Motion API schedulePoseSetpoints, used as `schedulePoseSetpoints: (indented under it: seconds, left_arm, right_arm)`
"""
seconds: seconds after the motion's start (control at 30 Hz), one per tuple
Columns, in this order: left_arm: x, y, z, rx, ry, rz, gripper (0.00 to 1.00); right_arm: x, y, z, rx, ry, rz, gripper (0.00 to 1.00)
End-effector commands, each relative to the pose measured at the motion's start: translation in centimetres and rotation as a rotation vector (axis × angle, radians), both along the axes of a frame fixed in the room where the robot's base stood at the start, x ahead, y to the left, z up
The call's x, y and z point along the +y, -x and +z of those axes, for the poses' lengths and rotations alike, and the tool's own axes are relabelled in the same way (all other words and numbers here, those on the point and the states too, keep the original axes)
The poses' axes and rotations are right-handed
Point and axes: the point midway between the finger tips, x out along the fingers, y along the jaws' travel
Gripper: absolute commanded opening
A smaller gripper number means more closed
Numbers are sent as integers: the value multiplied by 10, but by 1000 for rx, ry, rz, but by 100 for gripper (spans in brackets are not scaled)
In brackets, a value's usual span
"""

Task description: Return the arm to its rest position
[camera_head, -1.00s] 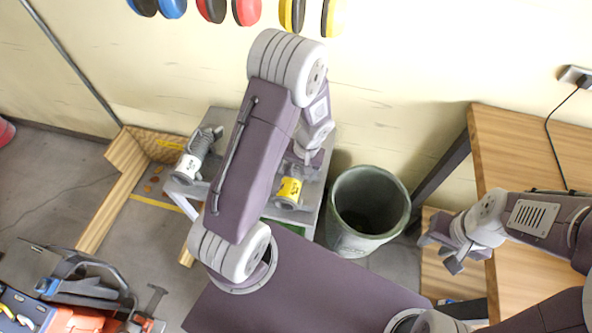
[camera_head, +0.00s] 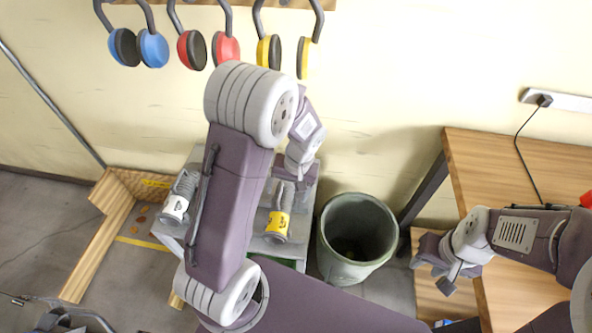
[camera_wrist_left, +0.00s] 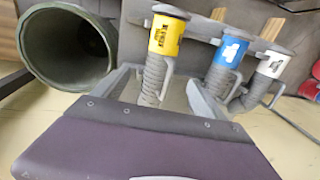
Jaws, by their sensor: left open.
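My left arm crosses the middle of the head view, and its gripper (camera_head: 287,178) points down over the back of the grey stand (camera_head: 298,244). Its fingers are open, partly hidden and hard to make out. Just in front of it a grey tool with a yellow label (camera_head: 277,224) lies on the stand; I see no grip on it. A similar tool with a white label (camera_head: 176,205) lies left of my arm. The left wrist view shows yellow (camera_wrist_left: 166,38), blue (camera_wrist_left: 230,52) and white (camera_wrist_left: 272,66) labelled tools in a row. My right gripper (camera_head: 432,275) is open and empty beside the wooden table.
A grey-green bin (camera_head: 357,236) stands right of the stand. The wooden table (camera_head: 520,180) is at right, with a cable above it. Several earmuffs (camera_head: 150,47) hang on the wall. A wooden frame (camera_head: 100,235) lies on the floor at left.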

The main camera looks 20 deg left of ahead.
Motion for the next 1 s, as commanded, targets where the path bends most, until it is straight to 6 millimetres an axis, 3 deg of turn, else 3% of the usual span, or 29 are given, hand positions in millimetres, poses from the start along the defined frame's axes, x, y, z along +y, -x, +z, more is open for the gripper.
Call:
schedulePoseSetpoints:
  seconds: [0.2,0.27,0.3,0.4,0.5,0.63,1.0]
  left_arm:
    - [1,-1,5,-5,0,2,82]
    - [2,-7,25,-38,2,8,82]
    - [4,-5,47,-66,7,18,82]
    - [-2,23,91,-114,59,51,82]
    - [-15,61,108,-135,135,-4,82]
    - [-30,93,92,-120,197,-130,82]
    - [-32,89,91,-129,201,-221,82]
  right_arm:
    - [0,0,4,0,0,0,36]
    - [0,0,13,0,0,0,36]
    - [0,0,23,0,0,0,36]
    - [0,0,44,0,0,0,36]
    - [0,0,55,0,0,0,36]
    - [0,0,50,0,0,0,36]
    - [0,0,50,0,0,0,36]
